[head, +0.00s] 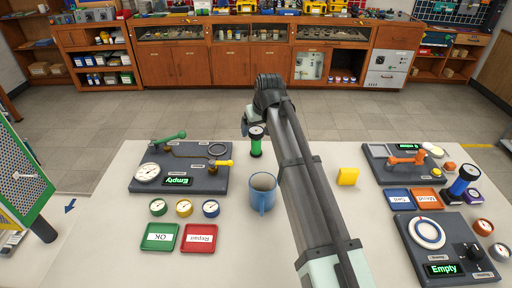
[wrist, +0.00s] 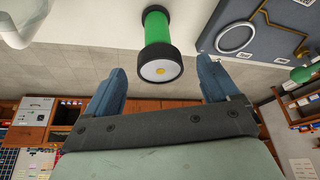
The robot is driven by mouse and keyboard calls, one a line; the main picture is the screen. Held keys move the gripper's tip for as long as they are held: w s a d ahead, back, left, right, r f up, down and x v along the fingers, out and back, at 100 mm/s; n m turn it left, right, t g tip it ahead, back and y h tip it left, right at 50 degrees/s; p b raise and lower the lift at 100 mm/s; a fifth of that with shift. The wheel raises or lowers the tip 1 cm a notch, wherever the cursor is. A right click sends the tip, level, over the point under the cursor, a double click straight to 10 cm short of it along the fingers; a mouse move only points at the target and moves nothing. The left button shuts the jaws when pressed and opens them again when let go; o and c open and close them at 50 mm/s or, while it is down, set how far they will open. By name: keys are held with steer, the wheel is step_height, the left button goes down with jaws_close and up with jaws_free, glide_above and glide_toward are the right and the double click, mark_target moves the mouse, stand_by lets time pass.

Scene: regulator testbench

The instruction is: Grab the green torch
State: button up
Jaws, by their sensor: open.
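The green torch (head: 256,146) stands upright near the far edge of the table, with a black head on top. In the wrist view the torch (wrist: 158,32) shows its round lens end towards the camera, at top centre. My gripper (wrist: 162,68) is open and empty, its two blue fingers apart. The torch lies between the lines of the fingers, around and beyond their tips in that picture; I see no contact. In the head view my arm hides most of the gripper, which is beside the torch.
A blue mug (head: 263,194) stands in front of the torch. A gauge panel (head: 205,185) lies left of it. A yellow block (head: 348,177), a blue torch (head: 463,181) and a dial panel (head: 432,258) are to the right. Red (head: 198,239) and green (head: 160,237) trays lie front left.

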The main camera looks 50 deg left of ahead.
mark_target(256, 146)
steer(key=shift+x, duration=2.95)
steer(key=shift+a+r, duration=0.1)
steer(key=c, duration=1.3)
